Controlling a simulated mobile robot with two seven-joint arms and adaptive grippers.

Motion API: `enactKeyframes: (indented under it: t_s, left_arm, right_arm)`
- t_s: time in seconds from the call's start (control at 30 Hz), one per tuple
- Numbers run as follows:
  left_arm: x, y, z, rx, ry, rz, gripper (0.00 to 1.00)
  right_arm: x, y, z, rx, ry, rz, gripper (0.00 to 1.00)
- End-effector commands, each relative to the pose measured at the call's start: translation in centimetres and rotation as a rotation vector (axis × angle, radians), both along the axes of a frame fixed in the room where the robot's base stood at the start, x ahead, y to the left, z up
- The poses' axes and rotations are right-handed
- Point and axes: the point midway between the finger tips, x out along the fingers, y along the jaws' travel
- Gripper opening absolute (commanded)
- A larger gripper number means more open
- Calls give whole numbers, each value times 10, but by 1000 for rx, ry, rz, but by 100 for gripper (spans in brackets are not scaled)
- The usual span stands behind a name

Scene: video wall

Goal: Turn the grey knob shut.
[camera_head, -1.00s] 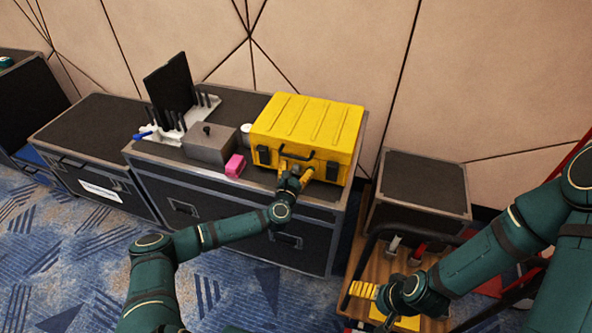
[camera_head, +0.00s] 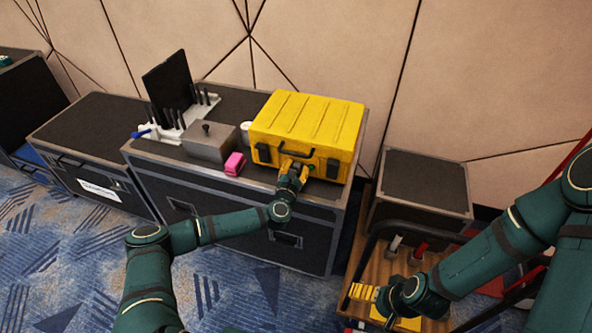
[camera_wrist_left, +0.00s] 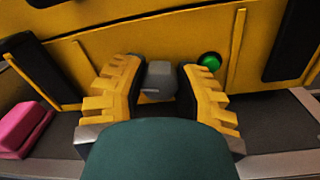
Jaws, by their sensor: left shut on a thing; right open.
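The grey knob (camera_wrist_left: 160,78) sticks out of the front of the yellow case (camera_head: 315,122), low down. In the left wrist view it sits between the two yellow toothed fingers of my left gripper (camera_wrist_left: 160,92), which is shut on it. In the head view my left gripper (camera_head: 293,167) is at the case's front and hides the knob. A green round light or button (camera_wrist_left: 209,61) is on the case just right of the knob. My right gripper (camera_head: 364,292) is open and empty at the lower right, away from the case.
The case stands on a black flight case (camera_head: 235,215). Left of it are a pink block (camera_head: 235,164), a grey box with a black knob (camera_head: 209,143) and a white rack (camera_head: 172,130). A wooden trolley (camera_head: 357,262) stands at the right.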

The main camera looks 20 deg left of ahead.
Motion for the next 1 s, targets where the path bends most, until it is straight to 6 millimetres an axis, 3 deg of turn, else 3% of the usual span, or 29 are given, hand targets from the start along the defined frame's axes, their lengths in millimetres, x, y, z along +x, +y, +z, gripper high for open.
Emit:
enactKeyframes:
  t_s: [0.3,1.0]
  left_arm:
    - [1,0,0,297,-14,-1,0]
    - [1,-1,1,961,-40,2,0]
  right_arm:
    - [4,-1,-21,-2,-9,-3,100]
    - [9,-1,-45,-4,-22,-5,100]
